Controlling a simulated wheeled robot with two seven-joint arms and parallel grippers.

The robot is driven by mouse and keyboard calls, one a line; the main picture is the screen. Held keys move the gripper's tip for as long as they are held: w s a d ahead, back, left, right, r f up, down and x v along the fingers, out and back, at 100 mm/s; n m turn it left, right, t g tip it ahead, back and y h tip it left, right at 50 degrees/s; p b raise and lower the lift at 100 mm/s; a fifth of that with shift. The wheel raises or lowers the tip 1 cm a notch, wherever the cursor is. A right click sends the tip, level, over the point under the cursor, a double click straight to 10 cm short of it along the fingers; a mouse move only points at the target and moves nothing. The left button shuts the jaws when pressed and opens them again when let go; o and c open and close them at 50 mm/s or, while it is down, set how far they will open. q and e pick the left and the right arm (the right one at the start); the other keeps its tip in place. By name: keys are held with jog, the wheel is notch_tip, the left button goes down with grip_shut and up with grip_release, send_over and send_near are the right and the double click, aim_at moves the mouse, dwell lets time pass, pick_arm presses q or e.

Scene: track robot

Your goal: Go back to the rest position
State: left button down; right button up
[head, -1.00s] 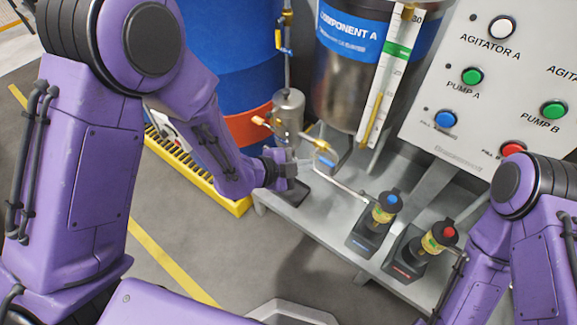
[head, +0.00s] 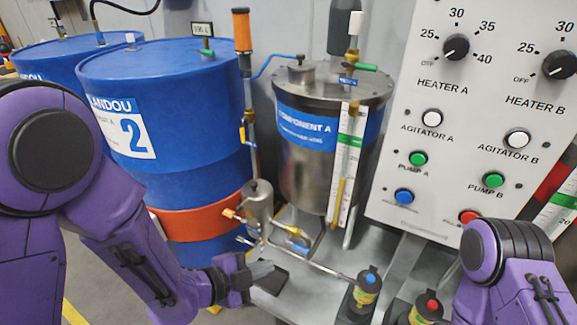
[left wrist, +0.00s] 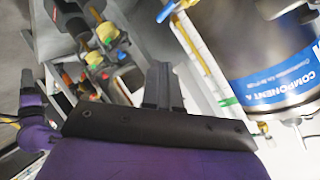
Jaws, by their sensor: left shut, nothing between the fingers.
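My left gripper (head: 262,271) is shut and empty. In the head view it hangs in front of the metal shelf, below the brass valve fittings and apart from them. Its closed dark fingers also show in the left wrist view (left wrist: 160,85), pointing over the shelf area. My right arm comes in at the lower right of the head view, bent with its purple forearm reaching down. The right gripper is out of the picture.
A steel Component A tank (head: 300,165) and a control panel (head: 455,170) stand behind the shelf (head: 325,285). Blue drums (head: 185,95) stand at the left. Two dispensing valves with a blue knob (head: 369,278) and a red knob (head: 431,304) sit at the shelf's front.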

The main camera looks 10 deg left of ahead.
pick_arm(q)
jog(key=a+f+n+y+p, duration=0.2)
jog(key=a+f+n+y, duration=0.15)
jog(key=a+n, duration=0.4)
jog(key=a+f+n+y+p, duration=0.15)
jog(key=a+n+y, duration=0.25)
jog(key=n, duration=0.7)
jog(key=s+a+f+n+g+y+p, duration=0.1)
jog(key=s+a+f+n+g, duration=0.1)
jog(key=s, duration=0.5)
jog(key=s+a+f+n+g+y+p, duration=0.2)
jog(key=s+a+f, duration=0.1)
jog(key=s+f, duration=0.2)
jog(key=s+a+f+n+g+y+p, duration=0.1)
jog(key=s+a+f+n+g, duration=0.1)
jog(key=s, duration=0.6)
jog(key=shift+s+a+f+p, duration=0.35)
jog(key=shift+a+f+p, duration=0.05)
jog(key=shift+f, duration=0.25)
jog(key=shift+n, duration=0.25)
